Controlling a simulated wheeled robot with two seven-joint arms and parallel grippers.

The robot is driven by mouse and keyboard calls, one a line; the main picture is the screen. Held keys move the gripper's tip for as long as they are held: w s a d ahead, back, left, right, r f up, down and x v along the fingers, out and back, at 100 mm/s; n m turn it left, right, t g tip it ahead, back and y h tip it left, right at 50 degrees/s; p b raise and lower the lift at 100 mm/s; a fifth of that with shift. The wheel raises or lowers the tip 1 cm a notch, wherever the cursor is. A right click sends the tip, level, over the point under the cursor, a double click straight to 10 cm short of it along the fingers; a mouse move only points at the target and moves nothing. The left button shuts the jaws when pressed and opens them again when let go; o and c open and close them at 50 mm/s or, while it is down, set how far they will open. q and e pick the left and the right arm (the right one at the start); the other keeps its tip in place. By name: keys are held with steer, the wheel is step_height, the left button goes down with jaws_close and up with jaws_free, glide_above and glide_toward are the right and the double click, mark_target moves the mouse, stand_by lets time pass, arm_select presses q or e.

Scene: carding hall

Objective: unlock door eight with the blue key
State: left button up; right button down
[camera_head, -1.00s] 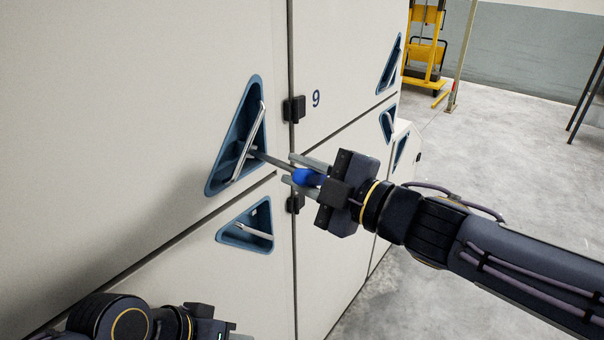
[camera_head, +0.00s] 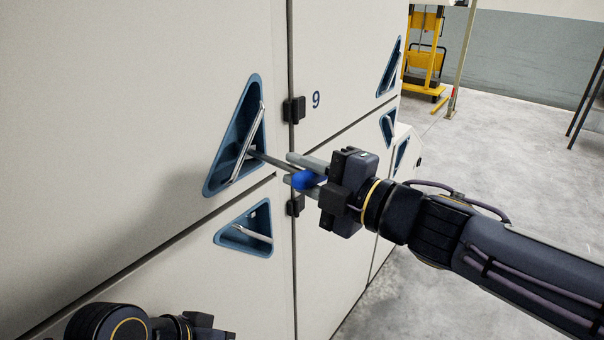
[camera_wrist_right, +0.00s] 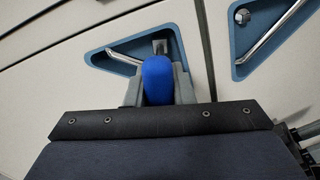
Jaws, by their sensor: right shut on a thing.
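The blue key (camera_head: 308,181) is between the fingers of my right gripper (camera_head: 303,171), which is shut on its blue head. In the right wrist view the blue head (camera_wrist_right: 157,80) sits between the two grey fingers. A grey shaft runs left from the gripper into the large triangular blue recess (camera_head: 222,170), beside its silver bar handle (camera_head: 246,150). Whether its tip sits in a lock is hidden. The door (camera_head: 150,90) is closed; no number eight shows. My left gripper (camera_head: 214,334) is at the bottom edge, mostly cut off.
A smaller triangular recess (camera_head: 240,240) with a handle lies below. Black hinges (camera_head: 293,110) line the seam beside the panel marked 9 (camera_head: 316,99). More recesses (camera_head: 388,125) are farther right. Free floor (camera_head: 480,150) lies right, with a yellow cart (camera_head: 425,60) behind.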

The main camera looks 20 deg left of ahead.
steer(key=shift+n, duration=0.7)
steer(key=shift+b, duration=0.3)
steer(key=shift+n+b, duration=0.35)
steer(key=shift+n, duration=0.85)
